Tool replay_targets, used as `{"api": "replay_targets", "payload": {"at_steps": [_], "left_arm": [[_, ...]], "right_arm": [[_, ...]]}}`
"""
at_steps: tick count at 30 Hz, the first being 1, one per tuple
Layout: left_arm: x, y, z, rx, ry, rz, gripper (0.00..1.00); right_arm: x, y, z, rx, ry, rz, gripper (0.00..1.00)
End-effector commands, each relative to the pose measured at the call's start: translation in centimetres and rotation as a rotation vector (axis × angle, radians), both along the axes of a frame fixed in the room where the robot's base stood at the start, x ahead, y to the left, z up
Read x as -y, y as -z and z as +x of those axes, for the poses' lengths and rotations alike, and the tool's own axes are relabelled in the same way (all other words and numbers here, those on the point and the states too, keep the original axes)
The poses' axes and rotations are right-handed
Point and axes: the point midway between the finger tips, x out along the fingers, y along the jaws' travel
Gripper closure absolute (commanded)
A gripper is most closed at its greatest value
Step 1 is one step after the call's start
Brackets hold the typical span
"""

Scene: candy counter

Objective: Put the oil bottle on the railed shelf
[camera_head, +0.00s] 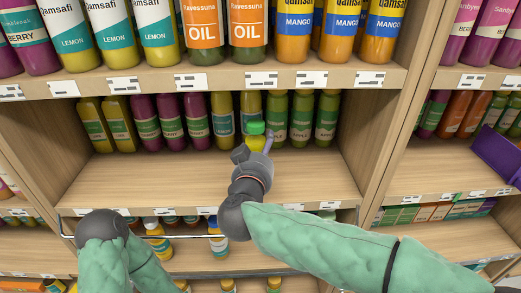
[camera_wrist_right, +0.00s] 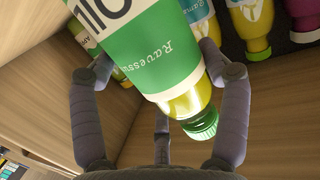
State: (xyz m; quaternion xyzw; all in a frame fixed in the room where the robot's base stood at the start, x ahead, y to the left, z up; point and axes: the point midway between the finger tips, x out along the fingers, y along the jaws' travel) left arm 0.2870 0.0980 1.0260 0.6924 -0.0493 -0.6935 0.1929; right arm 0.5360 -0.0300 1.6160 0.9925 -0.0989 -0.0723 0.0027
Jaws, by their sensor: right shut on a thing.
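The oil bottle (camera_wrist_right: 160,55) has a green label reading OIL, yellow contents and a green cap. My right gripper (camera_head: 254,147) is shut on it, with fingers on both sides of the bottle in the wrist view (camera_wrist_right: 143,28). In the head view the green cap and a little of the oil bottle (camera_head: 256,128) show above the fingers; the rest is hidden. The gripper is in front of the bottle row on the middle shelf (camera_head: 120,182). A thin metal rail (camera_head: 195,236) runs below that shelf's front edge. My left arm is at lower left; its gripper does not show.
Yellow, purple and green bottles (camera_head: 200,122) stand along the back of the middle shelf. Its front is bare. Several bottles (camera_head: 157,240) stand behind the rail. The upper shelf (camera_head: 230,78) holds large bottles. An upright divider (camera_head: 385,130) is at right.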

Motion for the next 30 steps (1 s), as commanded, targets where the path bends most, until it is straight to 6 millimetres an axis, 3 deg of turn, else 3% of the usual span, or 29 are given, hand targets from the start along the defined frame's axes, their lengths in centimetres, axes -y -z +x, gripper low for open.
{"api": "replay_targets", "payload": {"at_steps": [3,4,6,20,30], "left_arm": [[0.0,0.0,0.0,0.0,0.0,0.0,0.31],[0.0,0.0,0.0,0.0,0.0,0.0,0.31],[0.0,0.0,0.0,0.0,0.0,0.0,0.31],[0.0,0.0,0.0,0.0,0.0,0.0,0.31],[0.0,0.9,0.0,0.0,0.0,0.0,0.31]], "right_arm": [[0.0,0.1,0.0,0.003,0.001,0.001,0.81],[0.0,0.3,0.0,0.0,0.0,0.0,0.15],[0.0,0.2,0.0,0.0,0.0,0.0,0.0],[-0.1,-0.1,-0.2,0.001,-0.001,0.0,0.0],[-1.4,-1.0,-6.1,0.003,-0.004,0.001,0.0]]}}
